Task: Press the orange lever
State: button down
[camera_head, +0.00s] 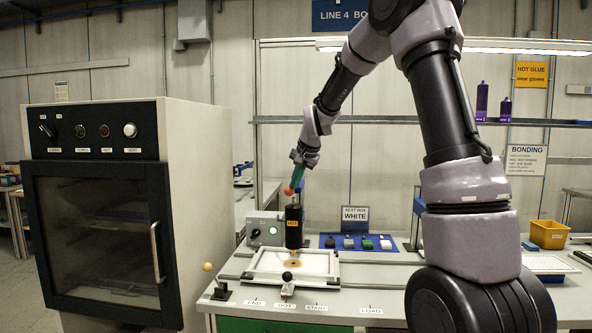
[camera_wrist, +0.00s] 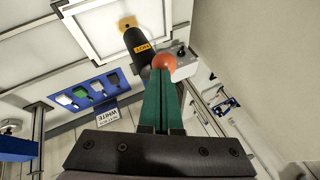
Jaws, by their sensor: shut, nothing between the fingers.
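An orange ball knob (camera_head: 289,191) sits at the top of the black glue cylinder marked HOT (camera_head: 293,228). It also shows in the wrist view (camera_wrist: 165,60); its arm is mostly hidden. My gripper (camera_head: 295,184) has green fingers, shut with nothing between them. They point down at the knob from above, and in the wrist view the fingertips (camera_wrist: 161,74) overlap the knob's lower edge. I cannot tell whether they touch it. The cylinder (camera_wrist: 139,47) stands upright over a white framed tray (camera_head: 262,277).
A smaller lever with a yellow-orange ball (camera_head: 208,267) stands at the bench's left front, and a black-knobbed lever (camera_head: 287,277) in front of the tray. A grey control box (camera_head: 256,232) is left of the cylinder. A blue mat (camera_head: 330,241) with several blocks lies right. A large oven (camera_head: 110,200) stands left.

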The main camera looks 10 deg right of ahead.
notch_tip(320, 180, down, 8)
jog(key=shift+s+r, duration=0.25)
jog(key=shift+s, duration=0.15)
jog(key=shift+s+a+f, duration=0.1)
dwell(0.4)
